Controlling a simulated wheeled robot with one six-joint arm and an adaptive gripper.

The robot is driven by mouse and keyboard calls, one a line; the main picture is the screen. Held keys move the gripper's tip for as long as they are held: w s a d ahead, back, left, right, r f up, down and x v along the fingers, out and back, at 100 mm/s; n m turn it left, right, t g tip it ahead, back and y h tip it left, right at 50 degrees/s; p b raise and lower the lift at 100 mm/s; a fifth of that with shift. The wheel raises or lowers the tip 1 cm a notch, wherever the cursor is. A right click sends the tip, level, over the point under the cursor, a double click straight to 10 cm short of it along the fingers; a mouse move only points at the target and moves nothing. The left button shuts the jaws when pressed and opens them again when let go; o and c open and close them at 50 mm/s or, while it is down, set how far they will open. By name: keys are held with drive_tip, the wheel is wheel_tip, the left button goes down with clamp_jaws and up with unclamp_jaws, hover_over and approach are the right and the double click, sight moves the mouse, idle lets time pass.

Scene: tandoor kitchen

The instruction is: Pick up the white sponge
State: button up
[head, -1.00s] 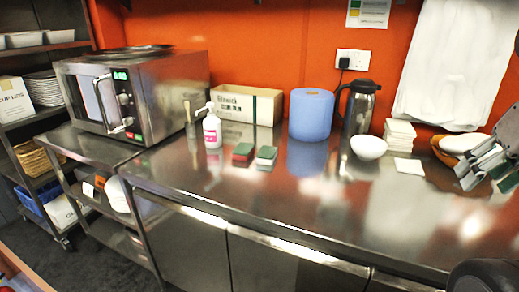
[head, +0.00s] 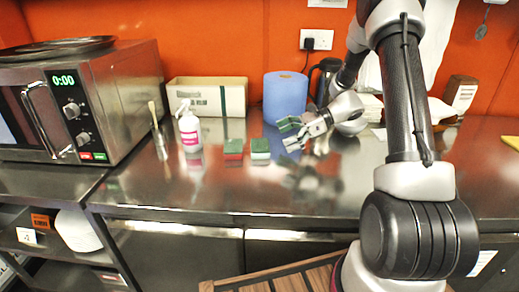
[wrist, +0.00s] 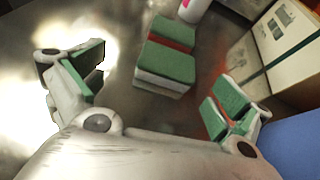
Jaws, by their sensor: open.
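The white sponge (head: 260,151) has a green top and white sides and lies on the steel counter. A similar sponge with red sides, the red sponge (head: 233,151), lies just left of it. My gripper (head: 290,133) is open and empty, to the right of the white sponge and apart from it. In the wrist view the white sponge (wrist: 165,82) shows ahead, in the gap between the green-padded fingers, with the red sponge (wrist: 172,42) behind it. The height of my gripper above the counter is hard to tell.
A white pump bottle (head: 189,128) stands left of the sponges. A cardboard box (head: 207,97) and a blue paper roll (head: 286,97) stand behind. A microwave (head: 85,105) fills the left. The counter's front (head: 200,195) is clear.

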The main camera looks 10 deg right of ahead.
sight(264, 144)
drive_tip(key=shift+w+a+f+m+y, duration=0.35)
drive_tip(key=shift+w+a+f, duration=0.4)
drive_tip(key=shift+f, duration=0.25)
drive_tip(key=x, duration=0.5)
drive_tip(key=shift+w+a+f, duration=0.2)
drive_tip(key=shift+w+a, duration=0.05)
drive_tip(key=shift+w, duration=0.1)
drive_tip(key=c, duration=0.5)
